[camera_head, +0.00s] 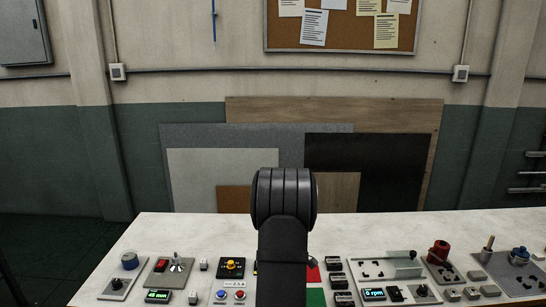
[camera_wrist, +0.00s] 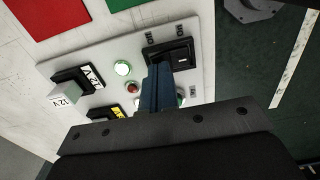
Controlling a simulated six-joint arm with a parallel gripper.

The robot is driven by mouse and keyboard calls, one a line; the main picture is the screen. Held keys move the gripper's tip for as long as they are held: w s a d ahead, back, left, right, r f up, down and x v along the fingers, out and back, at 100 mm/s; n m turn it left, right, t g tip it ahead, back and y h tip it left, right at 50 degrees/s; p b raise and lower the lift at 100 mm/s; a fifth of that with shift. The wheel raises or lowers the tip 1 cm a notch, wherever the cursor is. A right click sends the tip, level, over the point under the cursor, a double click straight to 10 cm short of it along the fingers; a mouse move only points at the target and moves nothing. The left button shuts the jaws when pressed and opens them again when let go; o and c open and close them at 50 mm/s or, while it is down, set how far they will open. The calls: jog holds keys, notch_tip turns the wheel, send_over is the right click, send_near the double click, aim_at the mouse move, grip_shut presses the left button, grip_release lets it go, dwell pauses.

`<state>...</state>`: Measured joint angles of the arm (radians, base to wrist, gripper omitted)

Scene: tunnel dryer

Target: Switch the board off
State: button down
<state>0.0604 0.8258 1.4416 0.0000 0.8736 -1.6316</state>
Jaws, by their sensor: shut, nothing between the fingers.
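In the wrist view, a pale grey board (camera_wrist: 50,66) lies on the white worktop. It has a black rocker switch (camera_wrist: 178,50) with small dark labels beside it, too small and turned to read surely. My gripper (camera_wrist: 158,72) is shut and empty. Its fingertips overlap the switch's lower left side in the picture; I cannot tell whether they touch it. The fingers hide some of the board. In the head view, my arm covers the gripper and I cannot make out the board.
A white plug-like block (camera_wrist: 66,93) labelled 12 V and a yellow-labelled black part (camera_wrist: 103,112) stand on the board. Red (camera_wrist: 48,14) and green (camera_wrist: 122,4) squares lie beside it. The head view shows several other control panels (camera_head: 400,270) along the worktop (camera_head: 180,228).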

jog(key=shift+f, duration=0.3)
jog(key=shift+r, duration=3.5)
jog(key=shift+f, duration=3.45)
jog(key=shift+r, duration=0.1)
